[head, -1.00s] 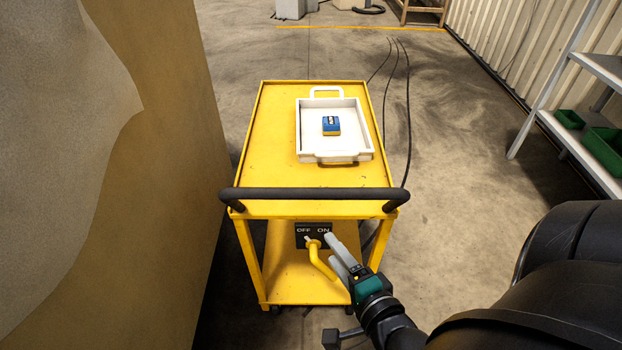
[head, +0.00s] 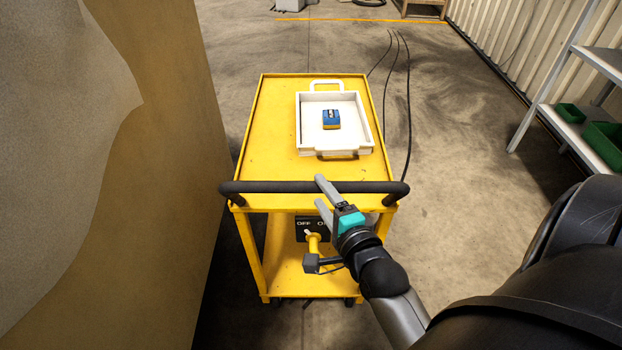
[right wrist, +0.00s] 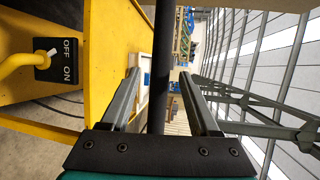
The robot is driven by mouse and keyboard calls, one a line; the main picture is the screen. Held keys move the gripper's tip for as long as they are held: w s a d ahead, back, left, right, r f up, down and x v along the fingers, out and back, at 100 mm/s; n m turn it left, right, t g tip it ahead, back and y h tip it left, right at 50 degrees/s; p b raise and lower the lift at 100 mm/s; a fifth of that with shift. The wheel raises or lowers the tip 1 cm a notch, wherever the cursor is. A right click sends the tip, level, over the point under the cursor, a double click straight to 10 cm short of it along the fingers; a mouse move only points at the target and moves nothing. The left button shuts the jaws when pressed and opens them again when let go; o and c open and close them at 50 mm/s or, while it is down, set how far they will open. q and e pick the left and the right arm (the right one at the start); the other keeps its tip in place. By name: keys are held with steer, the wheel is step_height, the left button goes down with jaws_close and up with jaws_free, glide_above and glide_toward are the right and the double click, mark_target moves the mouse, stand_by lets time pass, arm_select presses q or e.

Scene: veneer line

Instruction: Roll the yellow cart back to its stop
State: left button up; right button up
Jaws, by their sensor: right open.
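The yellow cart (head: 265,140) stands upright on the floor in front of me, with a black push handle (head: 265,187) across its near end. My right gripper (head: 321,192) is at the handle, right of its middle. In the right wrist view the handle (right wrist: 164,60) runs between the two open fingers (right wrist: 164,100), which do not close on it. Below the handle is a black OFF/ON panel (head: 305,224) with a yellow lever (head: 315,243), partly hidden by my gripper; both also show in the wrist view. No cart stop is recognisable. My left gripper is out of view.
A white tray (head: 308,152) with a blue and yellow box (head: 331,120) sits on the cart top. A tall brown panel (head: 170,200) stands close on the left. Dark cables (head: 409,120) lie on the floor right of the cart. A shelf with green bins (head: 605,145) is at right.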

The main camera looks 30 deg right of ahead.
steer(key=x, duration=0.6)
steer(key=shift+b, duration=0.35)
jaws_close()
steer(key=shift+f, duration=0.1)
stand_by(1.0)
